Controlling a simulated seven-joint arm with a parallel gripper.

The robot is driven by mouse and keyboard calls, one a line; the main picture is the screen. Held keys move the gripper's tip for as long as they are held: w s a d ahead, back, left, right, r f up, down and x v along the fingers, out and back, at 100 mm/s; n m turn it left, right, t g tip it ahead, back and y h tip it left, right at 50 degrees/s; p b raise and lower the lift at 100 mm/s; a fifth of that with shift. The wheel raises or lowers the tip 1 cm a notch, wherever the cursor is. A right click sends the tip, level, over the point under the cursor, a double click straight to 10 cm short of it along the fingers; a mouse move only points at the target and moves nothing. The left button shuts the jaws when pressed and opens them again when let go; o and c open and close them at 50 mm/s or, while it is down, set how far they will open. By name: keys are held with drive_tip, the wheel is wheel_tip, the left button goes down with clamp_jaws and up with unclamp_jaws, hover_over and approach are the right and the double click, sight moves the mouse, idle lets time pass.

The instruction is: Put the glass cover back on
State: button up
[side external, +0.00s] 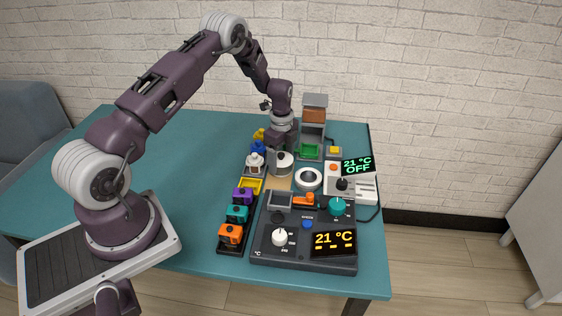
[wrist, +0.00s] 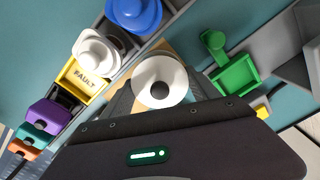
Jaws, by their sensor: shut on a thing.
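My gripper (side external: 282,148) points down over the middle of the table and is shut on a round, pale piece with a grey centre, which I take to be the glass cover (side external: 284,166). In the wrist view the cover (wrist: 160,82) sits between my gripper's fingers (wrist: 162,95). It looks upright over a light wooden board (side external: 277,183). I cannot tell whether it touches the board. A white ring with a dark centre (side external: 308,178) stands just right of it, apart from it.
A rack at left holds several coloured jars, a white one (wrist: 97,50) and a yellow "FAULT" tray (wrist: 84,78). A green tray (side external: 309,151) is behind at right. A dark control panel (side external: 290,255) and a white "OFF" unit (side external: 365,190) are in front and right. The left table is clear.

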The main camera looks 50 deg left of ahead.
sight(284, 155)
drive_tip(key=r, duration=0.9)
drive_tip(key=shift+w+d+r, duration=0.15)
drive_tip(key=shift+d+r, duration=0.15)
drive_tip(key=shift+d, duration=0.05)
drive_tip(key=w+d+m, duration=0.2)
drive_tip(key=d, duration=0.7)
drive_tip(key=shift+w+d+f, duration=0.1)
drive_tip(key=shift+w+f, duration=0.05)
drive_tip(key=shift+f, duration=1.4)
drive_tip(key=shift+w+f, duration=0.1)
drive_tip(key=shift+f, duration=1.4)
drive_tip(key=shift+f, duration=0.15)
drive_tip(key=o, duration=1.4)
drive_tip(key=shift+o, duration=0.8)
